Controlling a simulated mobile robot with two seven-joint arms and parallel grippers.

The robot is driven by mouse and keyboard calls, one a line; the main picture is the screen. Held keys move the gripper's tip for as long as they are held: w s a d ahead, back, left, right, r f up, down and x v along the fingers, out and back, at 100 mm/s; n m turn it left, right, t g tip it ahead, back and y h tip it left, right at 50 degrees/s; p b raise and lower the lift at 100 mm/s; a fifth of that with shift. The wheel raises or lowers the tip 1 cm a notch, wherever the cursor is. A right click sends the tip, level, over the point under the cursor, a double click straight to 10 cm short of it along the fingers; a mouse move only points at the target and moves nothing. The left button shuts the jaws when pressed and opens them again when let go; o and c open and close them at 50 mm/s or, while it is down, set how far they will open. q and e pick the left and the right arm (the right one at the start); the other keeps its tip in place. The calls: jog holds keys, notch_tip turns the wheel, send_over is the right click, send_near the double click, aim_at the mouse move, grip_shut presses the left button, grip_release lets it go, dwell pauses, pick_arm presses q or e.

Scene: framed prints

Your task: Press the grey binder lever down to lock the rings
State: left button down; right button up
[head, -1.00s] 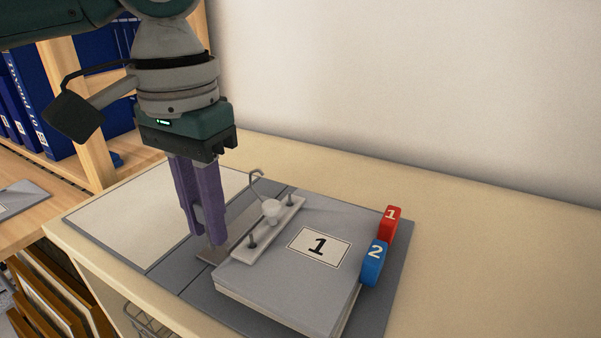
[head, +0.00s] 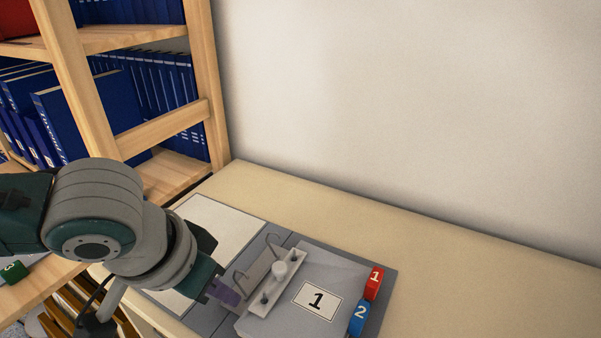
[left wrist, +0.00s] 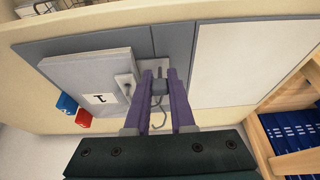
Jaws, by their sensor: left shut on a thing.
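An open grey binder (head: 208,316) lies flat on the beige counter. Two curved ring hooks, a far one (head: 272,240) and a near one (head: 241,279), stand up by its spine, beside a white bar (head: 271,284) with a round knob. My left gripper (head: 226,291) reaches in low and tilted from the left, its purple fingers at the spine's near part. In the left wrist view, the fingers are shut on a small grey block, which looks like the lever (left wrist: 159,87). The lever is hidden in the head view. My right gripper is not in view.
A grey stack labelled 1 (head: 316,301) lies on the binder's right side, with a red tab (head: 374,282) and a blue tab (head: 359,318). A wooden shelf (head: 166,132) with blue binders stands behind left. The counter (head: 450,260) to the right is clear.

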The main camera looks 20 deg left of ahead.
aim_at(214, 326)
pick_arm(q)
jog(key=shift+s+t, duration=0.4)
jog(key=shift+t, duration=0.1)
jog(key=shift+s+f+t, duration=0.15)
jog(key=shift+f+t, duration=0.1)
jog(key=shift+t, duration=0.15)
jog(key=shift+s+f+t, duration=0.15)
jog(key=shift+f+t, duration=0.1)
jog(key=shift+t, duration=0.25)
jog(key=t+b, duration=0.1)
jog(key=b, duration=0.1)
jog(key=f+t+b, duration=0.1)
jog(key=t+b, duration=0.1)
jog(key=b, duration=0.1)
jog(key=s+f+t+b, duration=0.1)
jog(key=t+b, duration=0.1)
jog(key=shift+a+b, duration=0.1)
jog(key=shift+b, duration=0.25)
jog(key=shift+r+t+h+b, duration=0.2)
jog(key=shift+t+h+b, duration=0.1)
jog(key=shift+t+b, duration=0.3)
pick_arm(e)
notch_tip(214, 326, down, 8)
pick_arm(q)
jog(key=shift+r, duration=0.1)
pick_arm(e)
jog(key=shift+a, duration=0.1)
pick_arm(q)
jog(key=c, duration=0.8)
grip_release()
